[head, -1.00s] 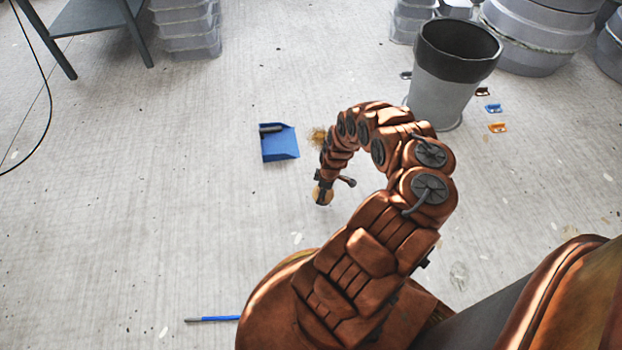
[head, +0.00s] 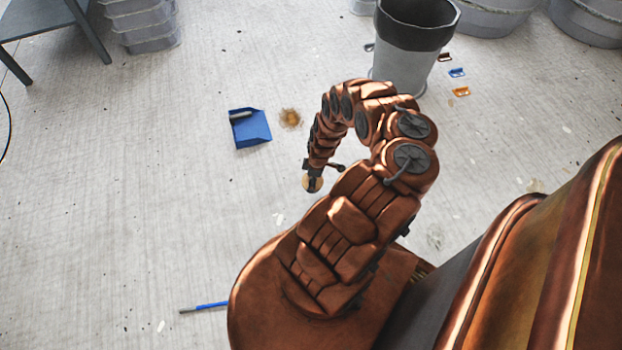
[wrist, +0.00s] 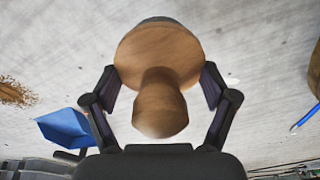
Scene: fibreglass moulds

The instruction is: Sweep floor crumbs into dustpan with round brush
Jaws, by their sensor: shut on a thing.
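My gripper (head: 312,177) is shut on the round brush, which has a tan wooden body. The brush (wrist: 160,60) fills the middle of the wrist view, its knob between my two fingers; its bristle side is mostly hidden. In the head view it hangs below my wrist, right of and nearer than the dustpan. The blue dustpan (head: 252,130) lies on the floor with its grey handle at its far left. A small brown patch of crumbs (head: 290,118) lies on the floor just right of the dustpan, apart from it. The dustpan (wrist: 65,128) and crumbs (wrist: 18,92) also show in the wrist view.
A grey bin with a black rim (head: 412,45) stands beyond my arm. Small blue (head: 457,72) and orange (head: 461,91) pieces lie right of it. A blue-handled tool (head: 205,307) lies near my base. A table (head: 40,18) and stacked tubs (head: 142,25) stand far left.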

